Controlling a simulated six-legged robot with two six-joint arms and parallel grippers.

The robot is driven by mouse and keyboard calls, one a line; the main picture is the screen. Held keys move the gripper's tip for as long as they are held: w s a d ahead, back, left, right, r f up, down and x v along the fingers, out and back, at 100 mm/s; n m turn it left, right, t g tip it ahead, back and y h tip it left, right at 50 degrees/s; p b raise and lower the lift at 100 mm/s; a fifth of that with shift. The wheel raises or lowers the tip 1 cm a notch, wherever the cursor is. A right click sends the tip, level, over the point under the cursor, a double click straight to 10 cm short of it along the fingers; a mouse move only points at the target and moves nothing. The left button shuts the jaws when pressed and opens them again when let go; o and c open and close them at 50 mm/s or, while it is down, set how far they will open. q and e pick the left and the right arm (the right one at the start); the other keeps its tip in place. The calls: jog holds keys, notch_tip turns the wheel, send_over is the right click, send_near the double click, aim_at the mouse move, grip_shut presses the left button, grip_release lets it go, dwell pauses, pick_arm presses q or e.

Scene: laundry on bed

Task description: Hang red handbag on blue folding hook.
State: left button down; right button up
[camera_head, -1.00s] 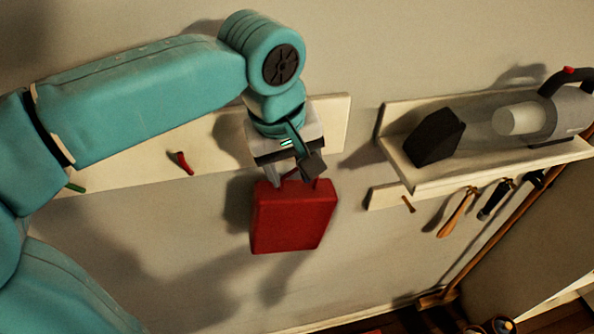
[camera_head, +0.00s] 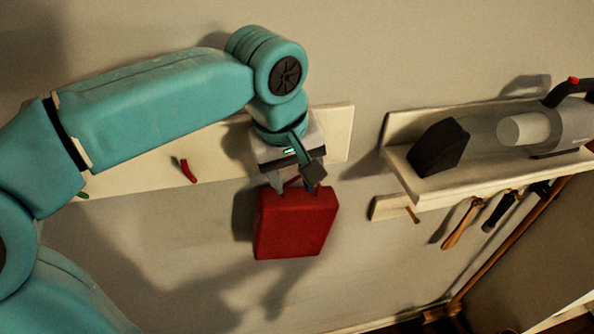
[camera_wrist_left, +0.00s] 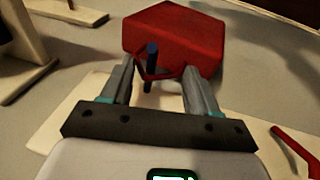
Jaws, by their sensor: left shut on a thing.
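The red handbag (camera_head: 295,222) hangs upright below my left gripper (camera_head: 292,183), close to the wall. It also shows in the left wrist view (camera_wrist_left: 175,38), beyond the fingertips. My left gripper (camera_wrist_left: 160,78) is shut on the handbag's handle (camera_wrist_left: 168,73), its fingers on either side of it. The blue folding hook (camera_wrist_left: 152,49) shows between the fingers as a dark peg with a blue tip, right at the handle. I cannot tell whether the handle is looped around it. In the head view the gripper mostly hides the hook. My right gripper is not in view.
A pale wall board (camera_head: 130,180) carries a red hook (camera_head: 188,170) and a green one (camera_head: 82,196) to the left. At right, a shelf (camera_head: 440,191) bears a handheld vacuum (camera_head: 500,132). Tools hang below it. The wall under the handbag is clear.

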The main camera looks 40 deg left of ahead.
pick_arm(q)
jog(key=shift+c, duration=0.9)
grip_release()
jog(key=p+v, duration=0.2)
jog(key=v, duration=1.4)
jog(key=shift+r, duration=0.1)
